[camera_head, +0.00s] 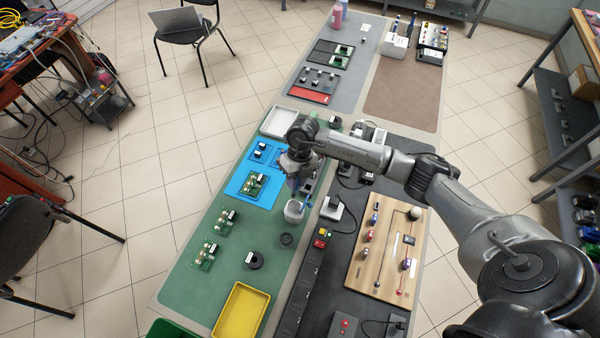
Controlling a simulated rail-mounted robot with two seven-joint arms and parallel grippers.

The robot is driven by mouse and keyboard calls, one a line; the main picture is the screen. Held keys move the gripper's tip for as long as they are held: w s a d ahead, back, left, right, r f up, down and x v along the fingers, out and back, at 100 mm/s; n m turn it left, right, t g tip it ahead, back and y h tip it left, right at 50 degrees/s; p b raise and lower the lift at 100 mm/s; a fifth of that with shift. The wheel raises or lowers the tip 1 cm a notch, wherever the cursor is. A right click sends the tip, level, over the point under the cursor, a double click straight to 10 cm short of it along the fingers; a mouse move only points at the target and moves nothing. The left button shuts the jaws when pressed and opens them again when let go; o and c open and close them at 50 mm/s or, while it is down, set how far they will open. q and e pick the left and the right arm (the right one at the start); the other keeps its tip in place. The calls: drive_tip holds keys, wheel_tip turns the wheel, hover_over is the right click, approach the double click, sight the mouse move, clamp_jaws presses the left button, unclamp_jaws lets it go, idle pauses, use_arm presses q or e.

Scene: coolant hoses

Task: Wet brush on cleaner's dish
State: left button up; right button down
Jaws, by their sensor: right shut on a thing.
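My right gripper (294,186) is above the middle of the green mat and points down. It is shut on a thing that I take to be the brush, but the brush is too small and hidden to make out. Just below the fingertips stands a small whitish round pot (294,211), which looks like the cleaner's dish. I cannot tell whether the gripper's load touches the pot. My left gripper is not in view.
A blue mat (262,190) with a green circuit board lies left of the gripper. More boards (205,253), a dark ring (254,260) and a yellow tray (240,311) are nearer. A wooden board (378,280) with small parts lies on the right.

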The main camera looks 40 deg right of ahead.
drive_tip(key=shift+f+b, duration=0.9)
drive_tip(key=shift+f, duration=0.25)
wheel_tip(320, 180, down, 3)
drive_tip(key=shift+b, duration=1.25)
drive_tip(key=shift+f, duration=0.3)
drive_tip(key=shift+f+b, duration=0.1)
drive_tip(key=shift+b, duration=0.2)
drive_tip(key=shift+f, duration=0.35)
drive_tip(key=shift+f+b, duration=0.45)
drive_tip(key=shift+b, duration=0.1)
